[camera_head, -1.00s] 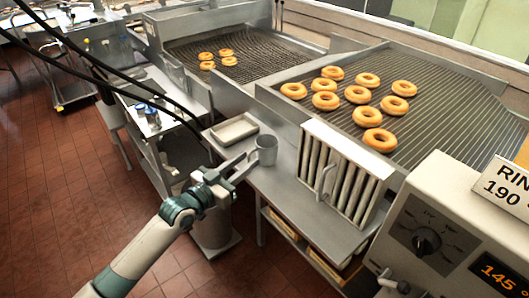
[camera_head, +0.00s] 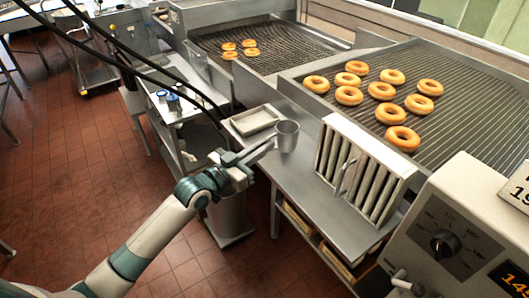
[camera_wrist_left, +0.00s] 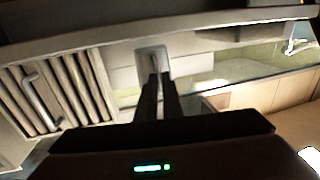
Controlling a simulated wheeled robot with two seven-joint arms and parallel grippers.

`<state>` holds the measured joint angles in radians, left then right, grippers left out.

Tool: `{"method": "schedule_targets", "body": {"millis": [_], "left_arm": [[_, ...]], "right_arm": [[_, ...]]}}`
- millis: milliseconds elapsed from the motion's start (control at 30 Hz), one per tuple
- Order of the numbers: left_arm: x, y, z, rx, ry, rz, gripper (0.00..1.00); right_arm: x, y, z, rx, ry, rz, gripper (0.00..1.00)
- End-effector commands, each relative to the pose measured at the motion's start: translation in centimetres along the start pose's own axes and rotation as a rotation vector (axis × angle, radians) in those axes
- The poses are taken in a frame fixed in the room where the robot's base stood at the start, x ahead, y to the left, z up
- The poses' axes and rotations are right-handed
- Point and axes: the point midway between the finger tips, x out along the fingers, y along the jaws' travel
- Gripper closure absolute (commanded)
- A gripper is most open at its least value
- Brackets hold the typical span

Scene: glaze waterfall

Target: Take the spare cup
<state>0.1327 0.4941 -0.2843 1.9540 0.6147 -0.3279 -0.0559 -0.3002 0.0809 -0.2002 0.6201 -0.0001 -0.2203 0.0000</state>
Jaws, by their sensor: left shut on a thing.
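The spare cup (camera_head: 287,137) is a plain grey metal cup, upright, at the left part of the steel bench beside a shallow tray. My left gripper (camera_head: 271,146) reaches in from the left and is shut on the cup's near-left wall. In the left wrist view the two dark fingers (camera_wrist_left: 159,88) are close together, with the grey cup (camera_wrist_left: 151,57) at their tips. The cup appears slightly above the bench, but the gap under it is hard to see. My right gripper is not in view.
The shallow tray (camera_head: 253,121) lies just left of the cup. An upright slatted rack with a handle (camera_head: 362,166) stands to the right on the bench (camera_head: 300,170). Doughnuts (camera_head: 381,90) sit on the wire conveyor behind. A control box (camera_head: 470,220) is at lower right.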

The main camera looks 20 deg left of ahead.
Motion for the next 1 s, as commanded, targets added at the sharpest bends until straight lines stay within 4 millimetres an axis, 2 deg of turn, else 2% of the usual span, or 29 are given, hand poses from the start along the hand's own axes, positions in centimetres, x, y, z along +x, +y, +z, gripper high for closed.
{"method": "schedule_targets", "body": {"millis": [200, 433, 600, 1000], "left_arm": [[0.1, 0.1, -3.7, 0.003, 0.006, 0.001, 1.00], [0.0, 0.1, -6.8, 0.003, 0.003, 0.000, 1.00], [0.0, 0.1, -7.7, 0.001, 0.001, -0.001, 1.00], [0.0, 0.1, -7.7, 0.001, 0.000, -0.001, 1.00]], "right_arm": [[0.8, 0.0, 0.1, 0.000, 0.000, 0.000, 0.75], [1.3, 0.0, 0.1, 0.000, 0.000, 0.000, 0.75], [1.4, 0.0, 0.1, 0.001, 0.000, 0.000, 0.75], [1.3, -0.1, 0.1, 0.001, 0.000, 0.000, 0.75]]}}
